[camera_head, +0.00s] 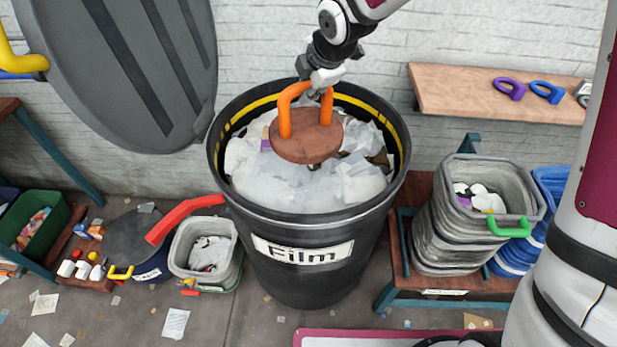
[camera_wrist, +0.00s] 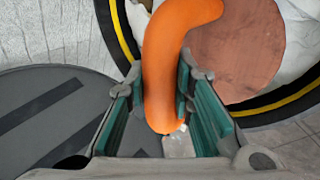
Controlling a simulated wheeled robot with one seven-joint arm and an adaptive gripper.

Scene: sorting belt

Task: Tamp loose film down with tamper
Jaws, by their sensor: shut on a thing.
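The tamper is a round brown disc (camera_head: 306,138) with an orange arched handle (camera_head: 284,115). My gripper (camera_head: 322,80) is shut on the top of this handle. In the wrist view the orange handle (camera_wrist: 167,70) lies between the green-padded fingers of my gripper (camera_wrist: 160,105). The disc lies over the loose white film (camera_head: 285,185) inside the black bin labelled Film (camera_head: 300,270). The disc looks roughly level and sits near the bin's back middle. Whether it presses on the film cannot be told for sure. The disc's underside is hidden.
A large grey lid (camera_head: 125,70) stands raised at the back left. A grey tub (camera_head: 205,250) and a red handle (camera_head: 180,215) are left of the bin. Stacked grey crates (camera_head: 465,235) stand right. A wooden shelf (camera_head: 480,95) is on the wall. Scraps litter the floor.

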